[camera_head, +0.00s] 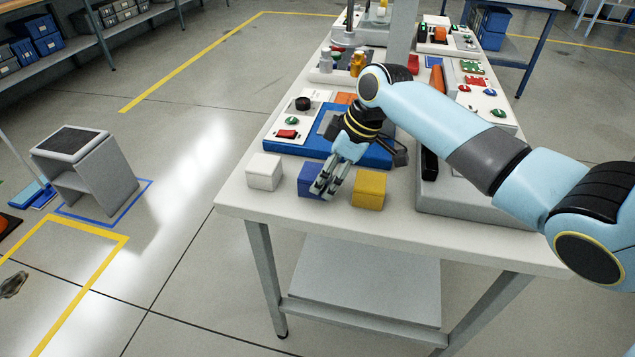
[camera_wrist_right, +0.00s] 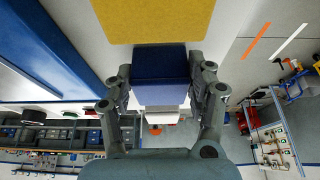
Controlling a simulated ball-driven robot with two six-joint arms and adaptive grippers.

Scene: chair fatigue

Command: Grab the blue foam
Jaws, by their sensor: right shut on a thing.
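The blue foam (camera_head: 310,178) is a small dark blue block near the front edge of the white table (camera_head: 400,224). My right gripper (camera_head: 325,188) reaches down over it and is shut on it. In the right wrist view the blue foam (camera_wrist_right: 160,72) sits between the two fingers of my right gripper (camera_wrist_right: 163,97), one finger on each side. A white foam block (camera_head: 264,171) stands to its left and a yellow foam block (camera_head: 369,189) to its right. The yellow block (camera_wrist_right: 153,18) also shows at the top of the wrist view. My left gripper is out of view.
A blue board (camera_head: 370,152) lies just behind the foam blocks. A panel with buttons (camera_head: 298,120) and several coloured parts fill the table farther back. A grey stool-like unit (camera_head: 100,185) stands on the floor at left.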

